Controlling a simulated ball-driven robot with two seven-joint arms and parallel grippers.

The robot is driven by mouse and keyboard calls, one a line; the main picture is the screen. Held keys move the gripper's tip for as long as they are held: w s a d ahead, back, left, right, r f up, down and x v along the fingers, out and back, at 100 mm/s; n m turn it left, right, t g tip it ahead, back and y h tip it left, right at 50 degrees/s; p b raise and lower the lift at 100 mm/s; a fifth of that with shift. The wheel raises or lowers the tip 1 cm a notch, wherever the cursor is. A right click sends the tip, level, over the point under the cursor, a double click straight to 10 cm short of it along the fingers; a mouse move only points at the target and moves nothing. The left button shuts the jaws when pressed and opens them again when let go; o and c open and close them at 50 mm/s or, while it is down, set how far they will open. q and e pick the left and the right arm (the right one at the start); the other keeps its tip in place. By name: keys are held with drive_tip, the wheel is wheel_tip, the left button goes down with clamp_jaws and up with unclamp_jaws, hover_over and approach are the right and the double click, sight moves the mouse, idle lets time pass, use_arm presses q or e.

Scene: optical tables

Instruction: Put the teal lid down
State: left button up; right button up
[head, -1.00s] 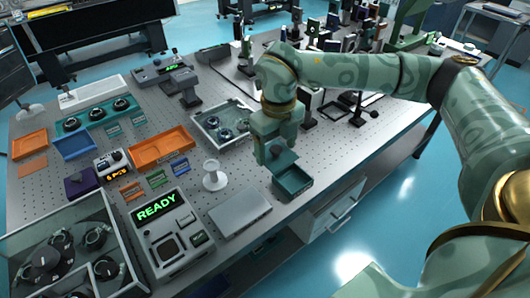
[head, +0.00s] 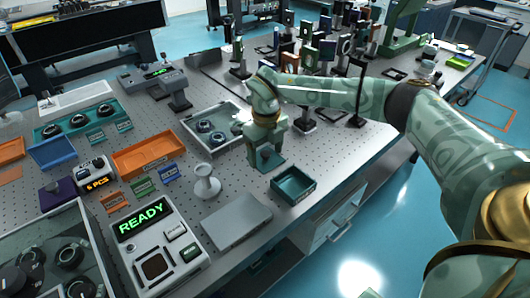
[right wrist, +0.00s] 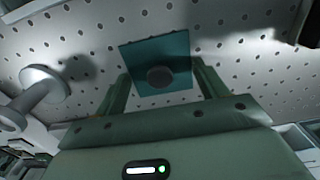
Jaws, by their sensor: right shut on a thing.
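The teal lid (right wrist: 152,52) is a flat square plate with a dark round knob (right wrist: 160,76) in the right wrist view. My right gripper (right wrist: 161,84) is shut on the lid, with a finger on either side of the knob. In the head view my right gripper (head: 267,160) points down at the table, just behind and left of the open teal box (head: 293,186). Whether the lid touches the table or hangs just above it, I cannot tell. My left gripper is not in view.
A white stand (head: 206,185) is left of my gripper, and it shows in the wrist view (right wrist: 45,88). A clear-walled tray (head: 190,130) with dark round parts lies behind left. A grey flat case (head: 237,222) lies in front. Perforated tabletop (head: 330,160) is bare on the right.

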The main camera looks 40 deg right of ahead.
sight(266, 153)
drive_tip(key=o, duration=1)
wheel_tip(266, 153, up, 12)
drive_tip(key=p, duration=0.4)
drive_tip(key=shift+r, duration=0.1)
